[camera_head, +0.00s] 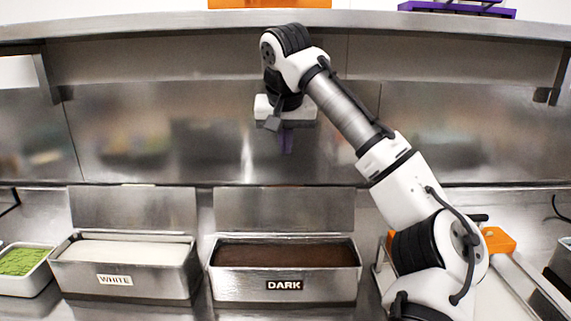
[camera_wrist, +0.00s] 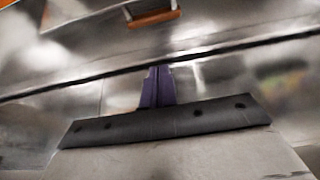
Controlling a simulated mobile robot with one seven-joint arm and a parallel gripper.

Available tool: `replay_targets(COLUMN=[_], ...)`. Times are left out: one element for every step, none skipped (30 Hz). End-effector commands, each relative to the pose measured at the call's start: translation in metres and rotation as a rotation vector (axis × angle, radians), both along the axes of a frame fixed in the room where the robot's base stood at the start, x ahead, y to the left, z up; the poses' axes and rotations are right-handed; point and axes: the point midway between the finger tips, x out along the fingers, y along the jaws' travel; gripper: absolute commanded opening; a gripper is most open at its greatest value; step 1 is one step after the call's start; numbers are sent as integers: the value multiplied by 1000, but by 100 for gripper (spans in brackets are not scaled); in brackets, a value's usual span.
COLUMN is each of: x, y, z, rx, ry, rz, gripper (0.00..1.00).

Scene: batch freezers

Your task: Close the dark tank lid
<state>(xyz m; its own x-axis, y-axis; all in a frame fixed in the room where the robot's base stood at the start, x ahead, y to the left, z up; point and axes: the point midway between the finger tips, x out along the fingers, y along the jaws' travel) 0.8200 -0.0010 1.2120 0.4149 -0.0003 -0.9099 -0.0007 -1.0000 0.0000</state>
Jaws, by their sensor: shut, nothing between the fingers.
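The dark tank (camera_head: 285,287) is a steel box labelled DARK, full of brown contents, on the counter in the head view. Its steel lid (camera_head: 284,210) stands open and upright along the tank's back edge. My gripper (camera_head: 287,149), with purple fingers, is shut and empty above the lid, in front of the steel back wall, and apart from the lid. In the wrist view the purple fingers (camera_wrist: 157,88) are together with nothing between them. The tank and its lid cannot be made out clearly in the wrist view.
The white tank (camera_head: 125,270), also with its lid (camera_head: 133,209) standing open, is left of the dark tank. A tray of green contents (camera_head: 22,262) is at far left. An orange object (camera_head: 497,241) lies at right behind my arm. A steel shelf (camera_head: 180,24) runs overhead.

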Motion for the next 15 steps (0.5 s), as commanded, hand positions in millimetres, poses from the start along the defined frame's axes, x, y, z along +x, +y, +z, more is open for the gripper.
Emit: replay_targets(x=[1, 2, 3, 5, 6, 9, 11, 13, 17, 20, 22, 26, 29, 32, 35], y=[0, 0, -1, -1, -1, -1, -1, -1, -1, -1, -1, -1, -1, -1, -1], z=[-2, -4, -7, -10, -13, -19, -24, -29, -37, -43, -49, -57, -62, -69, -77], rx=[-1, -1, -2, 0, 0, -2, -1, -2, 0, -1, -1, -2, -1, -1, -1], ry=[1, 1, 2, 2, 2, 3, 3, 3, 3, 4, 4, 3, 3, 4, 4], rz=[0, 0, -1, -1, -1, -1, 0, -1, -1, 0, 0, 0, 0, 0, 0], gripper=[0, 0, 0, 0, 0, 0, 0, 0, 0, 0, 0, 0, 0, 0, 0])
